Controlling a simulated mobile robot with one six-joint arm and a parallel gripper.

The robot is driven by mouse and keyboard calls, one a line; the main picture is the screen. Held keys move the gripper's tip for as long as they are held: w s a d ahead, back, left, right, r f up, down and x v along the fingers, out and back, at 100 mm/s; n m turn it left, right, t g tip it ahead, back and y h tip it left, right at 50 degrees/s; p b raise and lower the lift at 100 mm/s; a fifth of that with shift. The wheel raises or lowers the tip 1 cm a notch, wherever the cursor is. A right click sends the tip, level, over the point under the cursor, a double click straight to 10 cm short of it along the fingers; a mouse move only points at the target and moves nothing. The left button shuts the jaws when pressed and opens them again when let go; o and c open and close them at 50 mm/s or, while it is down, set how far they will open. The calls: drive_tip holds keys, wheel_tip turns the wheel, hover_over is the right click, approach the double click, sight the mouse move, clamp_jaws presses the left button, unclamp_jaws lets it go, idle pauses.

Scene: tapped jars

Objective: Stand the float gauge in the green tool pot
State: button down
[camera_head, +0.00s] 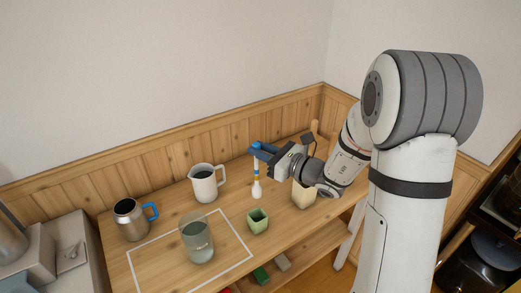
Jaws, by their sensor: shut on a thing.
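The float gauge (257,189) is a slim upright stick with a white bulb at its lower end and blue and white bands above. The gauge hangs roughly vertical, just behind the green tool pot in the picture. Whether its bulb touches the table I cannot tell. The green tool pot (258,222) is a small, square, open-topped pot standing on the wooden table. It looks empty from here.
A clear glass jar (197,243) stands inside a white outline on the table (165,268). A cream container (302,196) stands right, under my arm.

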sight(261, 190)
drive_tip(key=shift+s+d, duration=0.1)
wheel_tip(261, 190, down, 14)
drive_tip(key=b, duration=1.3)
drive_tip(key=shift+f+b, duration=0.2)
drive_tip(key=shift+b, duration=0.1)
drive_tip(key=shift+f+b, duration=0.45)
drive_tip(key=shift+f, duration=0.05)
drive_tip(key=c, duration=1.2)
unclamp_jaws()
drive_tip(key=shift+b+v, duration=0.35)
drive_tip(key=shift+v, duration=3.5)
drive_tip(key=shift+r, duration=0.1)
